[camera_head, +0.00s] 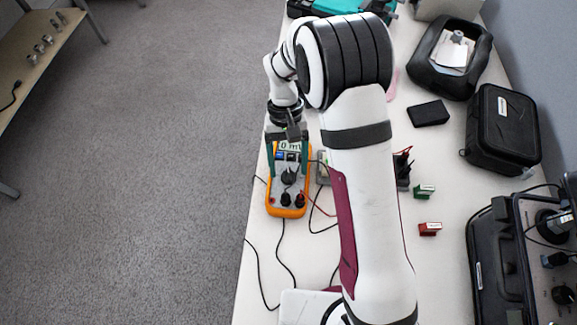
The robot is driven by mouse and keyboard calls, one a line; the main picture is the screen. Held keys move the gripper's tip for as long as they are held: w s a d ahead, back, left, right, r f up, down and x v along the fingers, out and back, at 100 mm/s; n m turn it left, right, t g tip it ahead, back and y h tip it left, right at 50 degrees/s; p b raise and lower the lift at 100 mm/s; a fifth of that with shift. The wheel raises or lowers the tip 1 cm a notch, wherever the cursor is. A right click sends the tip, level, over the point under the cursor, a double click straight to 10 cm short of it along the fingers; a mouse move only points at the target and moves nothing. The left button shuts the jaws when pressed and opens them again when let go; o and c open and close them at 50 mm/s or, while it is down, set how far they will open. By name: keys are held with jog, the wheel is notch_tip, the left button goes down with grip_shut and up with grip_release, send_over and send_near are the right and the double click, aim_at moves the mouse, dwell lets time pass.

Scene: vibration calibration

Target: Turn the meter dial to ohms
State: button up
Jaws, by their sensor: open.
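An orange multimeter (287,205) with a grey face lies on the white table close to its left edge. Its display at the top reads "0 m" and part of it is covered. Its round black dial (290,176) is in the middle of the face, and the dial's pointer and markings are too small to read. Dark plugs sit in the sockets below the dial. My gripper (288,168) is open over the upper part of the meter, one green-grey finger on each side. I cannot tell whether the fingers touch the meter or dial.
Black and red leads run from the meter across the table (262,292). My arm stands just to the right and hides part of the table. A green block (424,191), a red block (430,229), a black box (428,113) and black cases (503,130) lie further right.

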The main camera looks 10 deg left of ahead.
jog(key=shift+s+f, duration=0.25)
jog(key=shift+f, duration=0.35)
grip_shut()
jog(key=m+y, duration=0.1)
jog(key=m, duration=0.1)
jog(key=shift+d+m, duration=0.1)
jog(key=shift+m, duration=0.2)
grip_release()
